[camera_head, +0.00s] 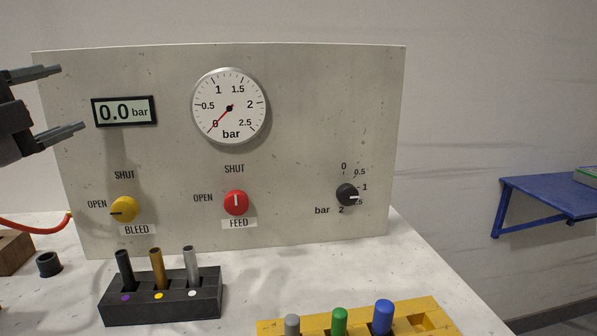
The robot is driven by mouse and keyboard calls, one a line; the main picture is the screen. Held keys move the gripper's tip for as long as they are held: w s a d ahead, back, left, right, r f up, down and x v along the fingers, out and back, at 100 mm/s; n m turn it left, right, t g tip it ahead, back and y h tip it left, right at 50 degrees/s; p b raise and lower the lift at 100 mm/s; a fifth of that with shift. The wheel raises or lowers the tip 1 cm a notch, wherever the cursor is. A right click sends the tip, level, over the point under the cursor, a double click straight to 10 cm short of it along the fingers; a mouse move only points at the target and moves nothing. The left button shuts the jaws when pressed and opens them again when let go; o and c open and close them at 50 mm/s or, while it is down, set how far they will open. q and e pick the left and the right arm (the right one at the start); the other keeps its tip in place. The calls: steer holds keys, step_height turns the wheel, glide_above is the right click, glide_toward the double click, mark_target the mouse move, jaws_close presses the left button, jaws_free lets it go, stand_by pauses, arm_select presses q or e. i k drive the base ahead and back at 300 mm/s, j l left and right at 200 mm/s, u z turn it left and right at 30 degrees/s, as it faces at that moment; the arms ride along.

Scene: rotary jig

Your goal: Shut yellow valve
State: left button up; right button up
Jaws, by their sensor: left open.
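The yellow valve (124,209) is a round knob low on the left of the upright panel (300,130), above the BLEED label. Its dark pointer line points left, toward OPEN; SHUT is printed above it. My left gripper (72,101) is at the left edge, its two dark fingers apart and empty. It is above and to the left of the yellow valve, not touching it. My right gripper is not in view.
A red FEED knob (236,202) has its line upright, toward SHUT. A black dial (347,194) sits further right. The gauge (229,106) and display (124,111) read about zero. A black rack (162,301) and yellow rack (420,306) stand in front.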

mark_target(125, 209)
steer(key=k+l, duration=0.15)
steer(key=k, duration=0.35)
steer(key=k+l, duration=0.2)
steer(key=k, duration=0.25)
